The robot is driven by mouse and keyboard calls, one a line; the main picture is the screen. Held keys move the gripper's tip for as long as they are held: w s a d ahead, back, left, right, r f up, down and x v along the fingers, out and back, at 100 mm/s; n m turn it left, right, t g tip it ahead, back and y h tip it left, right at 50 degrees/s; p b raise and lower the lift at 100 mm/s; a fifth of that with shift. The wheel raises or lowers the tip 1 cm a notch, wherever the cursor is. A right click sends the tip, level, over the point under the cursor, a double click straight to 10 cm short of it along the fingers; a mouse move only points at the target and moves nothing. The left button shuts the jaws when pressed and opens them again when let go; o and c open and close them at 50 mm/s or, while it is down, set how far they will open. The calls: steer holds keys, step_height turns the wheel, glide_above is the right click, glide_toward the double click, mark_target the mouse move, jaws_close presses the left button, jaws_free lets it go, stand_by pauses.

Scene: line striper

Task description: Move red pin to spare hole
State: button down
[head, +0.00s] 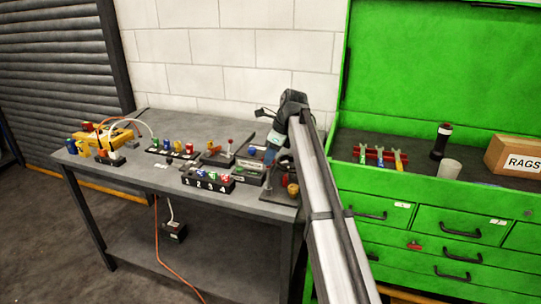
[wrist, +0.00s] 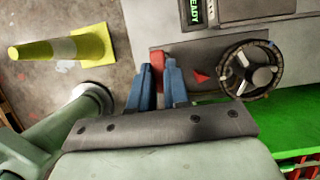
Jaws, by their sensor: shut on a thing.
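My gripper (wrist: 158,64) has blue fingers, and they are shut on the red pin (wrist: 157,58), whose red end shows between the fingertips in the wrist view. In the head view my gripper (head: 269,158) is over the right part of the grey bench, and the pin in it cannot be made out. A small red pointed shape (wrist: 201,77) lies right of the fingers in the wrist view. A black block numbered 1 to 4 (head: 207,182) with coloured tops stands at the bench's front, left of my gripper. I cannot make out the spare hole.
A black handwheel (wrist: 250,70) is close right of my fingers. A box with a READY display (wrist: 195,12) is just beyond them. A red-knobbed lever (head: 230,143) stands left of my gripper. A green tool cabinet (head: 375,200) stands to the right. A yellow cone (wrist: 62,47) is on the floor.

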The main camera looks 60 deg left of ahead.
steer(key=shift+f, duration=0.85)
steer(key=c, duration=1)
jaws_free()
steer(key=shift+o, duration=0.3)
steer(key=shift+o, duration=1.2)
steer(key=shift+r, duration=0.1)
steer(key=v, duration=0.6)
steer(key=shift+r, duration=0.4)
steer(key=shift+w+d, duration=0.15)
